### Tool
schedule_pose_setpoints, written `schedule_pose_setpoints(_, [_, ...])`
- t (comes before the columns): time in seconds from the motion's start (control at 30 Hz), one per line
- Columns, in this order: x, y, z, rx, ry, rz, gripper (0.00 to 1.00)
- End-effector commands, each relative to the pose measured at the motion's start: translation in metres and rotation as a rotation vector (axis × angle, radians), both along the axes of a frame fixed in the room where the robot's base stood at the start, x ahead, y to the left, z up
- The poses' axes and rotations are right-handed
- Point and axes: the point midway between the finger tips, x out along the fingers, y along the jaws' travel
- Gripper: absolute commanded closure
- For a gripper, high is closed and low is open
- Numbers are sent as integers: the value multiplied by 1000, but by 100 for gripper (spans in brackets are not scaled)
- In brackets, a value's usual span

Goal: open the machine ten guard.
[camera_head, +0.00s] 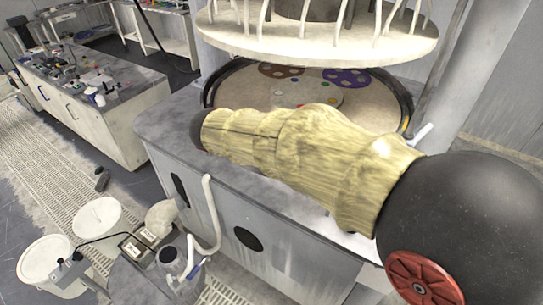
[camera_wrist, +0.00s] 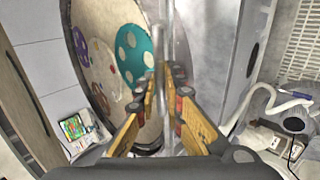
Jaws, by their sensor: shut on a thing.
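The polishing machine stands in the middle of the head view, with a round pale platen (camera_head: 235,95) inside a dark rim (camera_head: 404,98). In the wrist view the platen (camera_wrist: 112,82) shows on edge at left, with a teal holed disc (camera_wrist: 133,52) on it. My gripper (camera_wrist: 168,80) has its yellow fingers close together on a thin, pale, see-through strip (camera_wrist: 168,35) beside the platen. This strip appears to be part of the guard. Its full outline is unclear. In the head view my sleeved arm hides my gripper and part of the platen.
A round upper head (camera_head: 325,47) with hanging hoses sits above the platen. A pale bent hose (camera_head: 211,205) runs down the machine's front. White buckets (camera_head: 46,258) stand at lower left. A cluttered bench (camera_head: 95,95) stands at back left, with grated floor before it.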

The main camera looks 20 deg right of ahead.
Motion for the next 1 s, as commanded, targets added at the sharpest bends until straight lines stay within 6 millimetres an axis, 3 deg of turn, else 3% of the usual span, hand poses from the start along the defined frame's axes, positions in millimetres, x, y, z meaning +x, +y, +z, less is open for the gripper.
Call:
schedule_pose_setpoints(0.03, [-3,5,-11,-19,-19,6,100])
schedule_pose_setpoints(0.87, [-40,46,-77,-395,-347,2,100])
schedule_pose_setpoints(1.0, [-44,50,-88,-392,-350,0,100])
